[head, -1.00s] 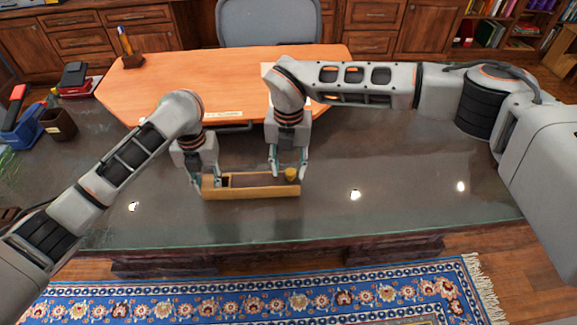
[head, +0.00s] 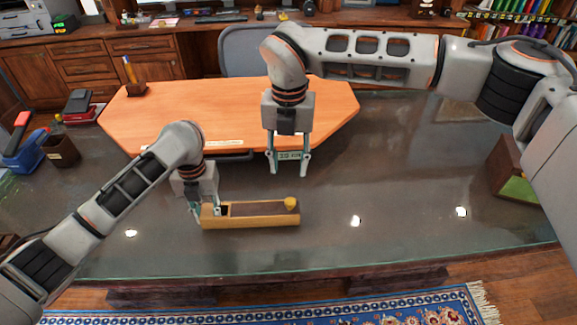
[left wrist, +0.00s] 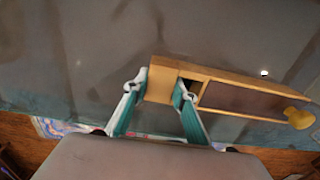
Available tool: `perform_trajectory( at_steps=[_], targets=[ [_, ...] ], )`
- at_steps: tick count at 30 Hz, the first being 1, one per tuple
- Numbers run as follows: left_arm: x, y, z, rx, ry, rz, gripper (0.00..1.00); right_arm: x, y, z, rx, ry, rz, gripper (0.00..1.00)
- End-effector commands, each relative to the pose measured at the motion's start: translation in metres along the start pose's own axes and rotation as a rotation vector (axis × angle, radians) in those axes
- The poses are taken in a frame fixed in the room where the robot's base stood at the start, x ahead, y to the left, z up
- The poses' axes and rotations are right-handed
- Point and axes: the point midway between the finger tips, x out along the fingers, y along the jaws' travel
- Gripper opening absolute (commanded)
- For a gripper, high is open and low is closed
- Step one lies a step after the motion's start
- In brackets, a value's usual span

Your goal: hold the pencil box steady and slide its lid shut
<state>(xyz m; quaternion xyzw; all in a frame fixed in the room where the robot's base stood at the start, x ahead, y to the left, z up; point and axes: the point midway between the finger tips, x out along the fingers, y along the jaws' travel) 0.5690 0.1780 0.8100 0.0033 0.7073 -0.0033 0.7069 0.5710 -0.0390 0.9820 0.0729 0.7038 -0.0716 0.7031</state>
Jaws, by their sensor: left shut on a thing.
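The pencil box (head: 250,222) is a long, light-wood box lying flat on the dark desk top. Its darker brown lid (head: 252,209) lies along the top and has a yellow knob (head: 290,203) at the right end. A small dark opening shows between the lid's left end and the box's left end, seen also in the left wrist view (left wrist: 195,87). My left gripper (head: 207,213) is shut on the box's left end, with a finger on each side of the end block. My right gripper (head: 289,171) is open and empty, raised behind the knob and clear of it.
An orange desk pad (head: 220,115) lies behind the box. A pencil holder (head: 133,82) stands at its far left. A blue caddy (head: 24,152) and a brown cup (head: 62,151) stand at left. A wooden box (head: 505,170) stands at right. The desk right of the box is clear.

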Motion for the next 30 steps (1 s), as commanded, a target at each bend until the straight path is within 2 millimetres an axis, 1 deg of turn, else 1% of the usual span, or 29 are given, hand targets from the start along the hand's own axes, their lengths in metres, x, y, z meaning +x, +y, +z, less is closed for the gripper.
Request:
perform_trajectory(
  at_steps=[6,7,9,19,22,26,30],
  targets=[
    [0.000,0.000,0.000,0.000,-0.001,-0.001,0.00,0.000,0.000,0.000,0.000,0.000,0.000,0.37],
    [0.000,0.000,0.000,0.000,-0.001,-0.001,0.28,0.000,0.000,0.000,0.000,0.000,0.000,0.37],
    [0.000,0.000,0.000,0.000,-0.001,-0.001,0.45,0.000,0.000,0.000,0.000,0.000,0.000,0.37],
    [-0.001,0.000,0.000,0.000,-0.001,0.000,0.45,0.001,0.000,0.000,0.000,0.000,0.000,0.37],
    [-0.006,0.000,0.001,0.001,-0.003,0.000,0.45,0.001,0.000,0.000,0.000,0.000,0.000,0.37],
    [-0.023,0.001,0.002,0.002,-0.005,0.001,0.45,0.000,0.000,0.000,0.000,0.000,0.000,0.37],
    [-0.052,0.001,0.002,0.002,-0.007,0.002,0.45,0.000,0.000,0.000,0.000,0.000,0.000,0.37]
  ],
)
